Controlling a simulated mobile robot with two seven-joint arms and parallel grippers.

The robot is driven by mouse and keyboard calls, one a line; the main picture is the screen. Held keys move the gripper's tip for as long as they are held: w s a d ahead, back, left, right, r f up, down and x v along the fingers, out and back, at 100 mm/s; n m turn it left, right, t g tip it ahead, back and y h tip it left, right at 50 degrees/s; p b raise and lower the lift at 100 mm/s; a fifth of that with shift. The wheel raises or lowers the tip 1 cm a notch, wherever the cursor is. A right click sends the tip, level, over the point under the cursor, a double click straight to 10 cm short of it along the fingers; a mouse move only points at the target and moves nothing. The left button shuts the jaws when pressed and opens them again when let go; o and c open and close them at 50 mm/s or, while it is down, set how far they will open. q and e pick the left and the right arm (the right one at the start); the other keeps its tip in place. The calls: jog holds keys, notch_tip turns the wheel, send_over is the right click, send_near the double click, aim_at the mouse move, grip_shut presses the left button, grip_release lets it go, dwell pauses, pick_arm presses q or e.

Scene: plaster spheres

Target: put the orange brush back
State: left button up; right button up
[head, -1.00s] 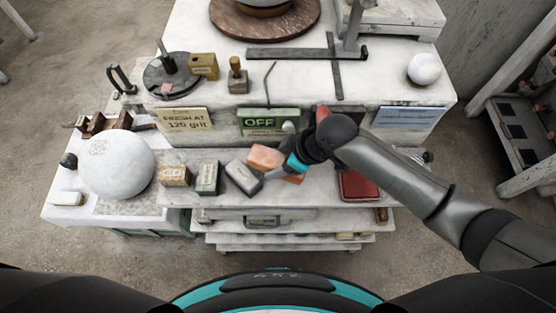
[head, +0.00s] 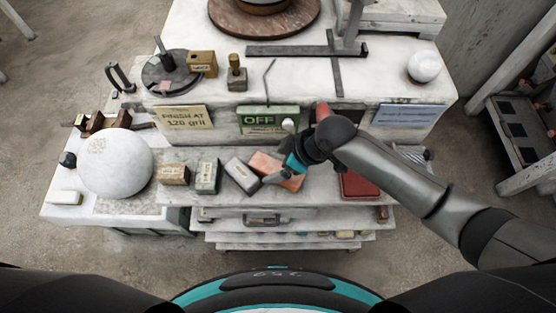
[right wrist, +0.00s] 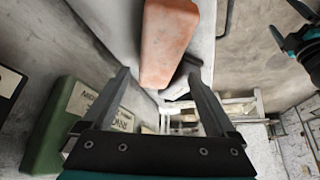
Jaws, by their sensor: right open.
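The orange brush shows as an orange block (head: 265,160) lying aslant on the front ledge, right of a grey block. My right gripper (head: 272,179) is open, with its fingers over the block, and hides part of it. In the right wrist view the orange block (right wrist: 168,40) lies just beyond and partly between the open fingertips (right wrist: 158,76). I see no grip on it, and cannot tell whether a finger touches it. My left gripper is not in view.
The grey labelled block (head: 241,176), a dark green block (head: 207,176) and a tan block (head: 173,174) stand to the left. A big white sphere (head: 116,163) is at far left. A red pad (head: 359,186) lies at right. An OFF sign (head: 262,121) stands behind.

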jog(key=shift+r, duration=0.5)
jog(key=p+v, duration=0.1)
jog(key=v, duration=1.1)
jog(key=shift+r, duration=0.2)
jog(key=shift+a, duration=0.1)
